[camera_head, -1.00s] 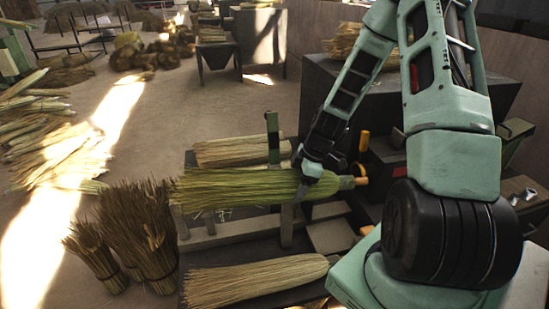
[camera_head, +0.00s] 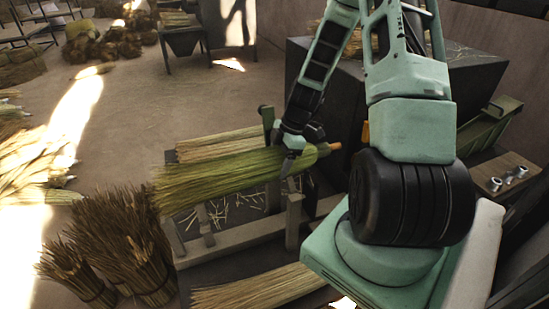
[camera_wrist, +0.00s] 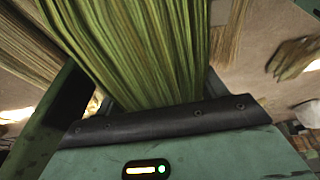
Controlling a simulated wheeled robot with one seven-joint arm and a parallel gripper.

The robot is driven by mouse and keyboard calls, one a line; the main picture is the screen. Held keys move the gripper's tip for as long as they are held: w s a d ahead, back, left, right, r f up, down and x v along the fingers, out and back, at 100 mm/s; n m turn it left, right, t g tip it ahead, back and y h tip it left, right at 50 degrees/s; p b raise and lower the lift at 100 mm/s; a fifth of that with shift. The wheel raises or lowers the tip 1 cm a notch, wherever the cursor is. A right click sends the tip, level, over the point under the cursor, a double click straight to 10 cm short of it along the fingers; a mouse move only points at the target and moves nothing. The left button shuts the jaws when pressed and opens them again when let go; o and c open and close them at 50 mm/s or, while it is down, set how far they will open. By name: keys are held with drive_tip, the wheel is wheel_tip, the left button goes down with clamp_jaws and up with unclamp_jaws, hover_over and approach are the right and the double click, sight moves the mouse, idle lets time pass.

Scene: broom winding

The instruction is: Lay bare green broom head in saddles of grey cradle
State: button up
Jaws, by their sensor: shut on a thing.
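The green broom head (camera_head: 215,180) hangs in my gripper (camera_head: 291,148), slightly tilted, its bristle end to the left and lower in the head view. My gripper is shut on it near its right, narrow end, where a pale stub shows. In the wrist view its green bristles (camera_wrist: 145,45) fan out beyond my gripper (camera_wrist: 165,115). The grey cradle (camera_head: 245,234) stands below and in front of it, with upright posts (camera_head: 293,222). The head appears above the cradle; contact with the saddles cannot be told. The far saddles are partly hidden behind the bristles.
A paler bundle (camera_head: 215,144) lies behind the green head. Another straw bundle (camera_head: 255,288) lies in front of the cradle. Brown upright bundles (camera_head: 105,240) stand at the left. A dark block (camera_head: 390,90) and a board with metal pieces (camera_head: 505,175) are at the right.

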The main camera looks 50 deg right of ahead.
wheel_tip(320, 180, down, 11)
drive_tip(key=b, duration=0.8)
idle(0.9)
drive_tip(key=o, duration=1.4)
drive_tip(key=shift+d, duration=0.1)
drive_tip(key=b+v, duration=0.1)
drive_tip(key=v, duration=1.6)
drive_tip(key=shift+s+r+b, duration=0.15)
drive_tip(key=shift+b, duration=0.2)
